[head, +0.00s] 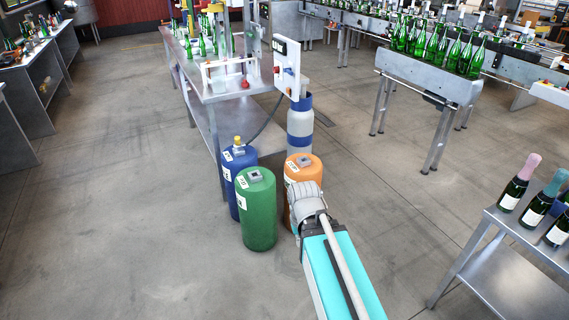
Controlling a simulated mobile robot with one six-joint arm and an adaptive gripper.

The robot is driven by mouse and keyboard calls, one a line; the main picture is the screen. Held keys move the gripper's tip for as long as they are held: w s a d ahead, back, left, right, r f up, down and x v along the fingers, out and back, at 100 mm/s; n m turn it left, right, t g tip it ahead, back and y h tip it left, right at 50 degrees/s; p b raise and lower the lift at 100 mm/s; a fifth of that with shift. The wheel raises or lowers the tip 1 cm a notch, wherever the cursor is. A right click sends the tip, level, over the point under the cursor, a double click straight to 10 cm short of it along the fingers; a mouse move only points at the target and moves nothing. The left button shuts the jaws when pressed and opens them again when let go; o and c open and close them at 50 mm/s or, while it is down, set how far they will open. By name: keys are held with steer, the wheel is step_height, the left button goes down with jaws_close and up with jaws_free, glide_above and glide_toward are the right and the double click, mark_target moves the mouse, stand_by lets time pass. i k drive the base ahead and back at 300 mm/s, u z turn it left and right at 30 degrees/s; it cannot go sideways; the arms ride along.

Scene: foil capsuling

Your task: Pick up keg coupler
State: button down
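The keg coupler (238,145) looks like a small yellow-topped fitting on top of the blue keg (232,178). It appears upright, and a dark hose (264,126) runs from near it up toward the white control panel. The coupler is small in the head view, so its details are unclear. My arm reaches in from the bottom, and its grey wrist end lies over the orange keg (304,168), to the right of the coupler and apart from it. My gripper's fingers are hidden behind my own arm, so nothing held can be seen.
A green keg (257,212) stands in front of the blue one. A grey cylinder with blue bands (300,128) and a steel bench (222,88) with a control panel (287,68) stand behind. A bottle table (478,240) is at right. Open floor lies left.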

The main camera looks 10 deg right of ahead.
mark_target(237, 147)
steer(key=z, duration=0.45)
steer(key=i, duration=3)
steer(key=u, duration=0.45)
